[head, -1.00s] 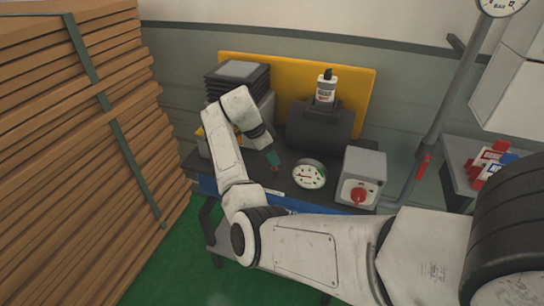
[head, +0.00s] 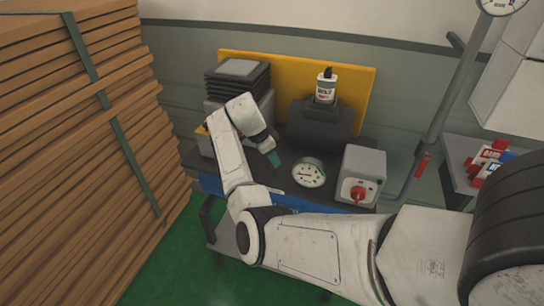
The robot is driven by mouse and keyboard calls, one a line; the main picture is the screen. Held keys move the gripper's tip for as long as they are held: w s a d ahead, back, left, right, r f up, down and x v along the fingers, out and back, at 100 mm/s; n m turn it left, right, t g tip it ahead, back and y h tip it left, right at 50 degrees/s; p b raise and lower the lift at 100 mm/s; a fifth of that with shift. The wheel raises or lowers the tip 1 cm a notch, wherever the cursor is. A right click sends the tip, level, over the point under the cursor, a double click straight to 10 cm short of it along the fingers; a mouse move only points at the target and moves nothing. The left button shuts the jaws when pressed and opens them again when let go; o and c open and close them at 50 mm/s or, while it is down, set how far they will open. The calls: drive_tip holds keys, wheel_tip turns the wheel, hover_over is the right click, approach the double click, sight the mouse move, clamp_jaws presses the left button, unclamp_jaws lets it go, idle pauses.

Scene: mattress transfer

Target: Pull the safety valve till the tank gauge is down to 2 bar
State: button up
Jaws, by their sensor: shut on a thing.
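The tank gauge (head: 308,172) is a round white dial with coloured marks, at the front of the compressor bench. Its figures are too small to read. My gripper (head: 275,160) has dark teal fingers and points down just left of the gauge. It is shut on a small part there, which I take to be the safety valve; the fingers hide it.
A grey switch box (head: 363,177) with a red knob stands right of the gauge. Behind are a dark motor (head: 320,122) with a bottle on top and a yellow panel (head: 290,75). Stacked wooden slats (head: 75,150) fill the left. A side shelf (head: 455,165) stands right.

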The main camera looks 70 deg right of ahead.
clamp_jaws()
drive_tip(key=shift+r+p, duration=0.45)
drive_tip(key=shift+r, duration=0.45)
drive_tip(key=o, duration=0.8)
unclamp_jaws()
drive_tip(key=shift+f, duration=0.1)
drive_tip(key=b+v, duration=0.2)
drive_tip(key=v, duration=0.8)
drive_tip(key=shift+w+a+r, duration=0.15)
drive_tip(key=shift+r, duration=0.2)
